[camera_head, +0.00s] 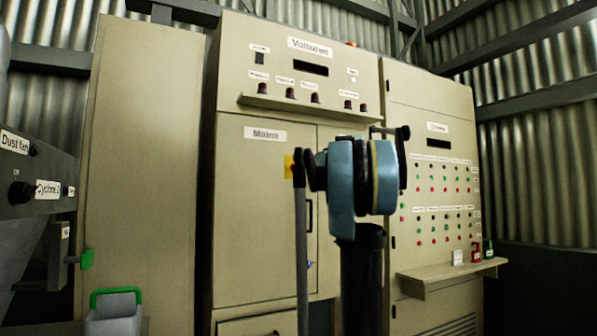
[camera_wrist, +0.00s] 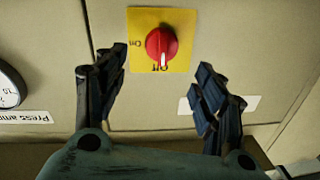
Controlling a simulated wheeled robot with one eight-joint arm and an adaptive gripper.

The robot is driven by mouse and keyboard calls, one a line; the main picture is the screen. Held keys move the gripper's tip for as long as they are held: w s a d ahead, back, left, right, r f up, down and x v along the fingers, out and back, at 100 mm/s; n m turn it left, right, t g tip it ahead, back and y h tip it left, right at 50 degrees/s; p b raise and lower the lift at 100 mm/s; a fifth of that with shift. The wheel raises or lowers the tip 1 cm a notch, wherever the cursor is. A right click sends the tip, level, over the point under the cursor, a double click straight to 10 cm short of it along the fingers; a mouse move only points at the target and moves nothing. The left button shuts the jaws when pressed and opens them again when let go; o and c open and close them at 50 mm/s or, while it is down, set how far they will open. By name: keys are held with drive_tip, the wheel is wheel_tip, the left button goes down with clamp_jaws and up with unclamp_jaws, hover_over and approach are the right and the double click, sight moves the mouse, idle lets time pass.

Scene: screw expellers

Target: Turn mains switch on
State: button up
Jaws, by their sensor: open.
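The mains switch is a round red knob (camera_wrist: 161,43) on a yellow plate (camera_wrist: 143,68) in the wrist view. Its white mark points down in the picture, towards the "Off" lettering; "On" is at the left. My gripper (camera_wrist: 162,66) is open, with one black finger to the left and one to the right below the knob. Nothing is between the fingers.
A panel of red and green buttons (camera_head: 440,200) stands at the right above a small shelf (camera_head: 455,269). In the wrist view a round gauge (camera_wrist: 10,86) is at the left edge.

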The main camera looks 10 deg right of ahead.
sight(296, 167)
drive_tip(key=x, duration=0.9)
drive_tip(key=shift+w, duration=0.1)
clamp_jaws()
